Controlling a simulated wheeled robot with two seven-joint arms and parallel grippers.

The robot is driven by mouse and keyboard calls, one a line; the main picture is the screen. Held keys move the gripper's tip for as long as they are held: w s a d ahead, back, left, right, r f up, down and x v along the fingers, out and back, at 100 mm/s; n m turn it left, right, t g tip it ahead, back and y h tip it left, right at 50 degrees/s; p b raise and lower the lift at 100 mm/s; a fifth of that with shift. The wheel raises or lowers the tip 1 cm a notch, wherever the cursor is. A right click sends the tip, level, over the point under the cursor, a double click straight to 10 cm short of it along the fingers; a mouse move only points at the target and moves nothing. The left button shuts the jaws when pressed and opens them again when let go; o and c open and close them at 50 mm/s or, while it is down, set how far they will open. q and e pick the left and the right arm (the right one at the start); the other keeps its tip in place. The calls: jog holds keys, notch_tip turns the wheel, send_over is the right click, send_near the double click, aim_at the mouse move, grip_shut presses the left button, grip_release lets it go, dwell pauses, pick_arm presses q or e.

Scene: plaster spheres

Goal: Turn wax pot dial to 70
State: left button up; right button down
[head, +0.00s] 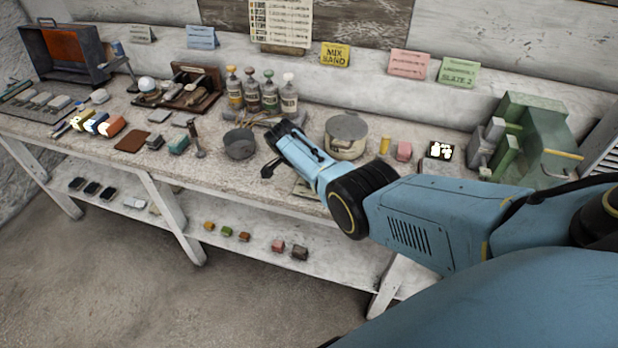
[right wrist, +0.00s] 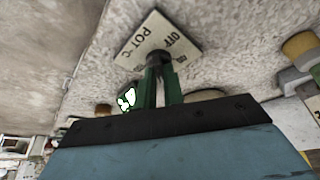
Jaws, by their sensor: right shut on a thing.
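My right gripper (right wrist: 159,80) is shut on a small dark dial knob (right wrist: 158,57), seen in the right wrist view. The knob stands on a pale plate (right wrist: 140,42) marked POT-C and OFF. Its pointer and setting are hidden between the green fingers. In the head view my right arm reaches over the bench and hides the dial. A lidded metal pot (head: 345,146) stands behind the arm, beside the wrist. My left gripper is not in view.
The bench (head: 95,150) is crowded. Several bottles (head: 270,93) stand behind a dark bowl (head: 239,144).

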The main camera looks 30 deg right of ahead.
dwell(0.3)
jog(key=c, duration=1.5)
grip_release()
jog(key=p+v, duration=0.3)
jog(key=v, duration=1)
jog(key=shift+r, duration=0.2)
